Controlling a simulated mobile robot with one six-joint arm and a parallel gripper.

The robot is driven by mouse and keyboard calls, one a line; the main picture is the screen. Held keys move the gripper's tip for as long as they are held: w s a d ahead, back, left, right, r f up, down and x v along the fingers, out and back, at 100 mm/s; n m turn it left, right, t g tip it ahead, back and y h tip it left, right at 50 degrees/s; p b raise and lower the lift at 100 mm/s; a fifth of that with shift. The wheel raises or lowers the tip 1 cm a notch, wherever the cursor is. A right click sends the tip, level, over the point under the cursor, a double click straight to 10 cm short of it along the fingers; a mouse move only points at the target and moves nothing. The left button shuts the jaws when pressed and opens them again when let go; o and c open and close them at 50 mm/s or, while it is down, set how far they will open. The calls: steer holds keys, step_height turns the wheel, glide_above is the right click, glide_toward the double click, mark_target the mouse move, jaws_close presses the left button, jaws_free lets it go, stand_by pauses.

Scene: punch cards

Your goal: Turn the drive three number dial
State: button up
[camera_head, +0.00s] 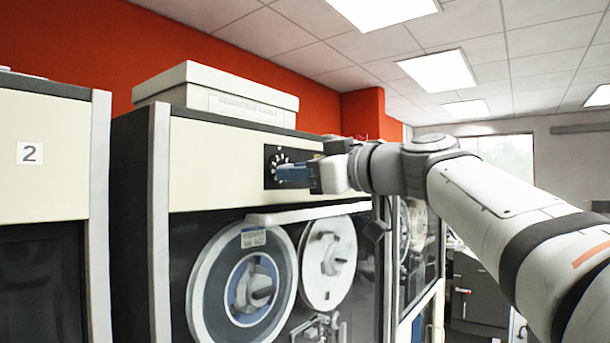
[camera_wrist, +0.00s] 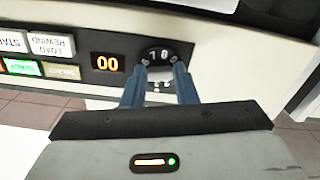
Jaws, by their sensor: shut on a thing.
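The number dial (camera_head: 276,160) is a dark round knob with white marks on a black plate, high on the cream front panel of a tape drive. My gripper (camera_head: 282,173) reaches it from the right with its blue fingers. In the wrist view the dial (camera_wrist: 155,54) shows white digits, too small to read surely. The two blue fingertips of my gripper (camera_wrist: 160,68) are shut on the dial, one on either side. The fingers hide part of the dial in the head view.
An orange "00" display (camera_wrist: 107,64) and labelled buttons (camera_wrist: 38,44) lie beside the dial. Two tape reels (camera_head: 243,285) sit below it. A white box (camera_head: 215,95) rests on top of the drive. A cabinet marked 2 (camera_head: 30,153) stands at left.

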steer(key=m+b, duration=0.1)
steer(key=m, duration=0.1)
steer(key=shift+s+r+m+b, duration=0.1)
steer(key=shift+m+b, duration=0.3)
steer(key=shift+a+r+m+b, duration=0.15)
steer(key=shift+m+b, duration=0.35)
steer(key=shift+m, duration=1.1)
steer(key=o, duration=0.8)
steer(key=shift+a, duration=0.2)
steer(key=shift+o, duration=0.9)
steer(key=shift+d, duration=0.1)
steer(key=shift+f, duration=0.2)
